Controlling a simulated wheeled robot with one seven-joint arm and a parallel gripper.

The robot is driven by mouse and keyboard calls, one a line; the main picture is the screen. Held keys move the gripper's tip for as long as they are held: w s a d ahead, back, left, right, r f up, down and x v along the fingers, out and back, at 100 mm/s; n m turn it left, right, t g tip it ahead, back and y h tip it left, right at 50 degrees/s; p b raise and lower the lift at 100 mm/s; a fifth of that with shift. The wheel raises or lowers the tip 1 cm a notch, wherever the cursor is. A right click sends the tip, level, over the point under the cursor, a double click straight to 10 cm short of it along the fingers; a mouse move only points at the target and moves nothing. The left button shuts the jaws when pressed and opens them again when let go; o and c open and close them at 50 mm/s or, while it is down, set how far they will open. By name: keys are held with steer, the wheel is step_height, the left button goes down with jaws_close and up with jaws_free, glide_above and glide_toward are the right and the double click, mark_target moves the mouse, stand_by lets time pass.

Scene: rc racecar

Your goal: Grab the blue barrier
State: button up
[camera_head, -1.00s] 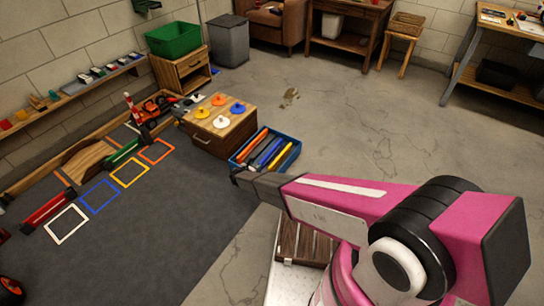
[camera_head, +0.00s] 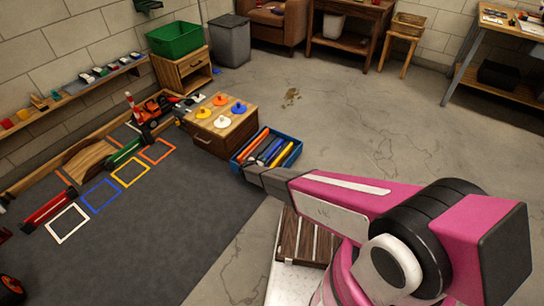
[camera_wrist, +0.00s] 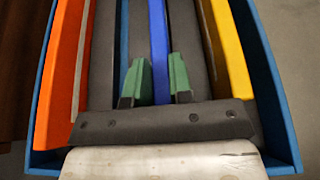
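The blue barrier (camera_wrist: 158,45) stands on edge in a blue bin (camera_wrist: 272,85), between dark grey pieces. My gripper (camera_wrist: 158,82) is open, with its two green fingertips apart. In the wrist view one fingertip is on each side of the blue barrier, with gaps to it. I cannot tell how far down the fingers reach. In the head view my gripper (camera_head: 252,170) is at the near left corner of the bin (camera_head: 291,155), and its fingers are hard to make out.
An orange barrier (camera_wrist: 62,70) and a yellow barrier (camera_wrist: 228,50) flank the pieces in the bin. A wooden cabinet (camera_head: 222,140) with coloured discs stands just left of the bin. Bare concrete floor (camera_head: 370,130) lies to its right.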

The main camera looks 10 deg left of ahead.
jaws_close()
steer(key=shift+r, duration=0.1)
